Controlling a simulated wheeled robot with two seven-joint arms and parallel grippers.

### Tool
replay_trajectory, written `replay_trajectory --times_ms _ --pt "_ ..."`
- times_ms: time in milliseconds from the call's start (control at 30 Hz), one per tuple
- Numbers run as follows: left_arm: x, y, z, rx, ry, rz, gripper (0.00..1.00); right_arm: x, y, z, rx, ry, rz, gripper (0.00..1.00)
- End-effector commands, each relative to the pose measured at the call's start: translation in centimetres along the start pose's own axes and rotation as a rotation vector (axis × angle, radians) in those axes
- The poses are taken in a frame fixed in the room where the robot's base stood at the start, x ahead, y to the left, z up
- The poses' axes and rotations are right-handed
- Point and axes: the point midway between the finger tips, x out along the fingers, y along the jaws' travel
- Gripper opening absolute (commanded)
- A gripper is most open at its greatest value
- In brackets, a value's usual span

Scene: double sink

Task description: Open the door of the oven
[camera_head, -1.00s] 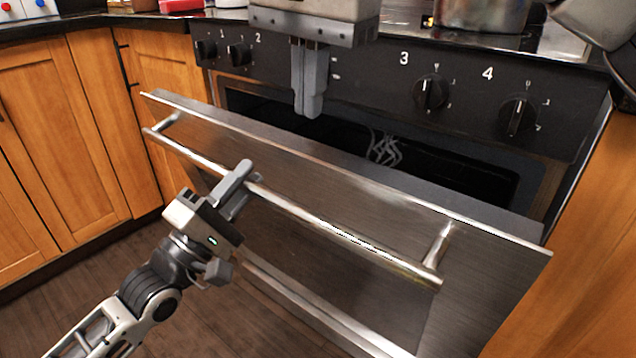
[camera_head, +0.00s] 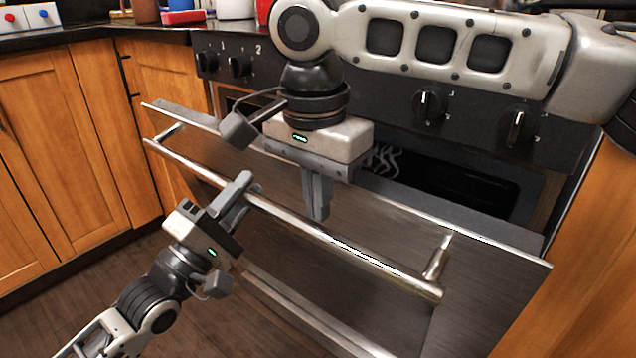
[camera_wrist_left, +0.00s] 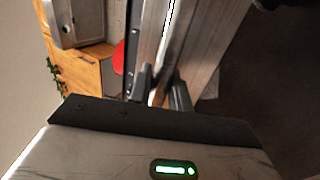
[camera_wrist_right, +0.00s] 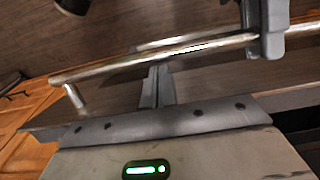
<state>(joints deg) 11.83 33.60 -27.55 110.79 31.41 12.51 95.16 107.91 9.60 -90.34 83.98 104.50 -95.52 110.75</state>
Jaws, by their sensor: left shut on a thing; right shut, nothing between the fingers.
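The oven door (camera_head: 300,205) is a dark metal panel, tilted partly open, with a gap above it into the oven. Its long steel handle bar (camera_head: 340,249) runs along the front and also shows in the right wrist view (camera_wrist_right: 110,70). My left gripper (camera_head: 240,192) is shut on the handle, left of its middle; in the left wrist view (camera_wrist_left: 163,88) its fingers lie on both sides of the bar. My right gripper (camera_head: 318,212) is shut and empty, pointing down in front of the door's upper part. In the right wrist view its fingers (camera_wrist_right: 157,80) are close to the handle; contact is unclear.
The black control panel (camera_head: 470,110) with several knobs is above the door, partly hidden by my right arm. Wooden cabinets (camera_head: 70,130) stand at the left, and another wooden panel (camera_head: 575,260) at the right. A wire rack (camera_head: 383,160) shows inside the oven.

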Motion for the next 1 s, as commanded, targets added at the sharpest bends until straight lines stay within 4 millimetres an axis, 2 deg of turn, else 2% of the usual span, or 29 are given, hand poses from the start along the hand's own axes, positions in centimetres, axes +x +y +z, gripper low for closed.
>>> replay_trajectory --times_ms 233,500,767,800,833,1000 --pt "0.0 0.1 -0.4 0.005 0.006 0.002 0.0 0.1 0.0 0.3 -0.002 -0.001 0.001 0.0" --pt "0.1 0.2 -0.4 0.005 0.006 0.003 0.0 1.2 0.0 3.7 -0.007 -0.008 0.005 0.0" --pt "0.1 0.2 -0.2 0.005 0.003 0.005 0.0 1.4 0.0 3.9 -0.009 -0.009 0.006 0.0" --pt "0.1 0.2 -0.2 0.005 0.003 0.006 0.31 1.4 0.0 3.9 -0.009 -0.01 0.006 0.0" --pt "0.1 0.2 -0.2 0.005 0.003 0.006 0.39 1.4 0.0 3.8 -0.009 -0.009 0.006 0.0" --pt "0.1 0.0 -0.1 0.002 0.002 0.002 0.39 1.4 0.1 3.7 -0.007 -0.007 0.007 0.0"
